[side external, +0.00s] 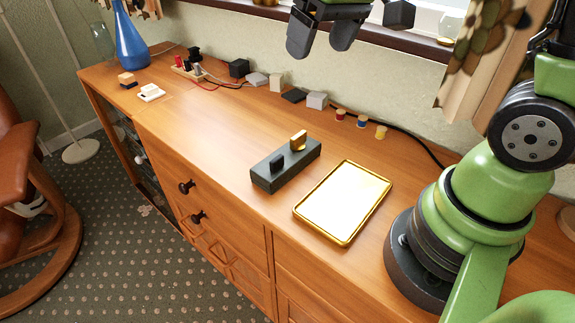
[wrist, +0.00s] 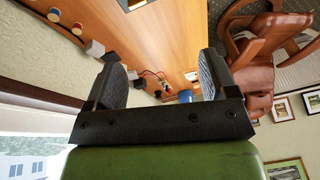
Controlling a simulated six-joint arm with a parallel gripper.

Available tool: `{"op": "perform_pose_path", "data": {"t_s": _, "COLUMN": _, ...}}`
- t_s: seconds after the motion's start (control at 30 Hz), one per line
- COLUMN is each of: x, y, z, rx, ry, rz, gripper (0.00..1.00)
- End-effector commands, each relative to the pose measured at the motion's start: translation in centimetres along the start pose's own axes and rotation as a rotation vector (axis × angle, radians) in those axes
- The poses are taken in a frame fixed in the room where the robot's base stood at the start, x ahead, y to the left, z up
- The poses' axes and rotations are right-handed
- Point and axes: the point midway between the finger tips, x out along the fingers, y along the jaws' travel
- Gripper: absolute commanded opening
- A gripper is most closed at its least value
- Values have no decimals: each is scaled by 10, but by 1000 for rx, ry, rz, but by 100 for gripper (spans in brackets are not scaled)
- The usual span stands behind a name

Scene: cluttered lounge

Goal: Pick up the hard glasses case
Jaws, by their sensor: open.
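I cannot tell for certain which item is the hard glasses case. Small dark and grey pieces stand along the wall side of the wooden cabinet top: a black box (side external: 238,68), a grey piece (side external: 257,79), a flat dark piece (side external: 294,95) and a grey box (side external: 317,100). My gripper (side external: 321,46) is high at the top of the side view, above and apart from the cabinet top. In the wrist view its two fingers (wrist: 162,68) are spread with nothing between them.
A dark grey block (side external: 285,170) with black and gold upright pieces and a gold-rimmed tray (side external: 345,203) are nearer the front edge. A blue vase (side external: 131,42) stands at the far left. Several small colored spools and a cable run along the wall. The middle is clear.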

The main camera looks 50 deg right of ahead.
Motion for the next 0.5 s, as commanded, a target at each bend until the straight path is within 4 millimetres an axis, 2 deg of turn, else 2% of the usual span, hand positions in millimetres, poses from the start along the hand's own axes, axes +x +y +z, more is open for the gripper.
{"op": "perform_pose_path", "data": {"t_s": 0.03, "x": 19, "y": 5, "z": -9, "rx": -16, "ry": -46, "rz": 16, "gripper": 79}}
{"op": "perform_pose_path", "data": {"t_s": 0.1, "x": 43, "y": 12, "z": -20, "rx": -47, "ry": -97, "rz": 36, "gripper": 79}}
{"op": "perform_pose_path", "data": {"t_s": 0.3, "x": 107, "y": 32, "z": -34, "rx": -124, "ry": -220, "rz": 68, "gripper": 79}}
{"op": "perform_pose_path", "data": {"t_s": 0.4, "x": 127, "y": 38, "z": -35, "rx": -148, "ry": -257, "rz": 75, "gripper": 79}}
{"op": "perform_pose_path", "data": {"t_s": 0.5, "x": 139, "y": 41, "z": -34, "rx": -161, "ry": -277, "rz": 77, "gripper": 79}}
